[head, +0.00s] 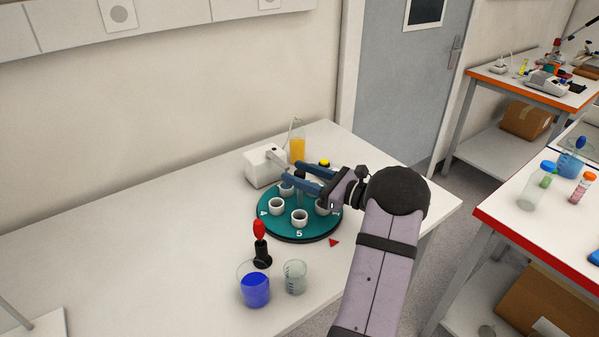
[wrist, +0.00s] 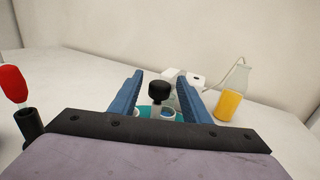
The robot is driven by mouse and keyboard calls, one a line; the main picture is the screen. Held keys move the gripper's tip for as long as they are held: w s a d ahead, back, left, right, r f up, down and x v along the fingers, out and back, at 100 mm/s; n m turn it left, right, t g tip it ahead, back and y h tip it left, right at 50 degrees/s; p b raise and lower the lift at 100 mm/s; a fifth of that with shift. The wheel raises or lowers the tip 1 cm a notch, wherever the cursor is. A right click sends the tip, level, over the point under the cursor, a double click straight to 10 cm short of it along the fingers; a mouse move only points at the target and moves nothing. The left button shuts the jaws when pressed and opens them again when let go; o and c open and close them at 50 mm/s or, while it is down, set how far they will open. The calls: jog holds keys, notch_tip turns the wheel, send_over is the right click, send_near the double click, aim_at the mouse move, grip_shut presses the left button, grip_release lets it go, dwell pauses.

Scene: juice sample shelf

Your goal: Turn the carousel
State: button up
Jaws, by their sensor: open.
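The carousel (head: 281,229) is a round teal disc on the white table, with several white cups around it and white numbers on its rim; a 5 faces the front. A red triangle (head: 334,243) lies on the table beside its front right edge. My gripper (head: 289,172) is over the back of the disc, its two blue fingers apart. In the wrist view the open gripper (wrist: 160,75) has a black knob (wrist: 158,92) between its fingers, with a visible gap on each side. Little of the carousel (wrist: 150,112) shows there.
A white device (head: 265,165) and a flask of orange juice (head: 297,149) stand behind the carousel. A red-topped black stand (head: 261,245), a beaker of blue liquid (head: 255,289) and a clear beaker (head: 295,277) stand in front. The table's left is largely clear.

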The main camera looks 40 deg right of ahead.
grip_shut()
jog(key=shift+m+t+h+b, duration=0.35)
jog(key=shift+m+h, duration=0.25)
jog(key=shift+h, duration=0.3)
jog(key=shift+f+m+t+h+b, duration=0.15)
jog(key=shift+m+t+h+b, duration=0.1)
jog(key=shift+m+h+b, duration=0.6)
jog(key=m+h+b, duration=0.2)
jog(key=h, duration=0.2)
jog(key=shift+a, duration=0.1)
jog(key=m+h+b, duration=0.3)
jog(key=h+b, duration=0.2)
jog(key=shift+b, duration=0.35)
jog(key=shift+m+g+b, duration=0.25)
jog(key=shift+g+b, duration=0.05)
jog(key=shift+g, duration=0.1)
jog(key=shift+m+h+b, duration=0.4)
jog(key=shift+h+b, duration=0.2)
jog(key=shift+h, duration=0.15)
